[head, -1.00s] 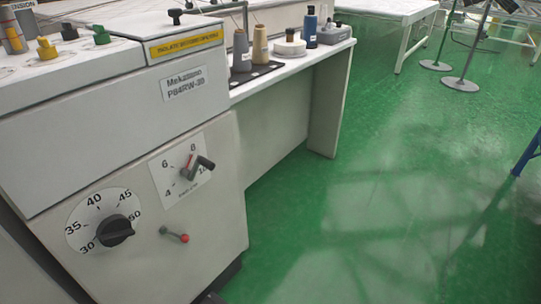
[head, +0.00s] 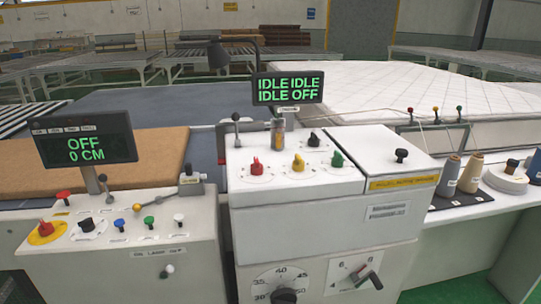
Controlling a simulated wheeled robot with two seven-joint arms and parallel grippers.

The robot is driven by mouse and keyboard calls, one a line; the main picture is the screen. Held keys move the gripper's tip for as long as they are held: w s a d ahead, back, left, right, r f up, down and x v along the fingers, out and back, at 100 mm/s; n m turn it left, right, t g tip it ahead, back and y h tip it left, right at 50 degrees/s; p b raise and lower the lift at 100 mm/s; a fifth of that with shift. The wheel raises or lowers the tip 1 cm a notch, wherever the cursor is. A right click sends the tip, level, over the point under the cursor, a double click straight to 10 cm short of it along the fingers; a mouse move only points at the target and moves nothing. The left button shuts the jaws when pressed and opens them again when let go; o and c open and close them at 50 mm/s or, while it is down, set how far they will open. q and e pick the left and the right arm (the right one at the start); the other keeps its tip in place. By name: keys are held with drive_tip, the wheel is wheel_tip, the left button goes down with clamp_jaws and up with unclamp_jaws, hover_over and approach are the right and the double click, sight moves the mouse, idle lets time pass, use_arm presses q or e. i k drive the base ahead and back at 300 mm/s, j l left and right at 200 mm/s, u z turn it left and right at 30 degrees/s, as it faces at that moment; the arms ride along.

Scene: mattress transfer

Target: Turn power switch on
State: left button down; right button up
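A white machine cabinet (head: 298,215) carries red (head: 256,167), yellow (head: 298,163) and green (head: 337,160) knobs on its top. Its display (head: 287,88) reads IDLE IDLE, IDLE OFF. A lower console (head: 125,270) at left has a red knob on a yellow disc (head: 46,230) and a display (head: 85,138) reading OFF, 0 CM. I cannot tell which control is the power switch. Neither gripper is in view.
Thread spools (head: 470,173) stand on a side shelf (head: 480,206) at right. A white quilted mattress (head: 375,85) lies behind the cabinet, and a brown slab (head: 130,172) lies behind the console. Green floor (head: 425,293) shows at lower right. Roller tables (head: 185,65) stand far back.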

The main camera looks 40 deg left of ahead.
sight(46, 229)
drive_tip(key=j+u, duration=0.2)
drive_tip(key=u, duration=2.05)
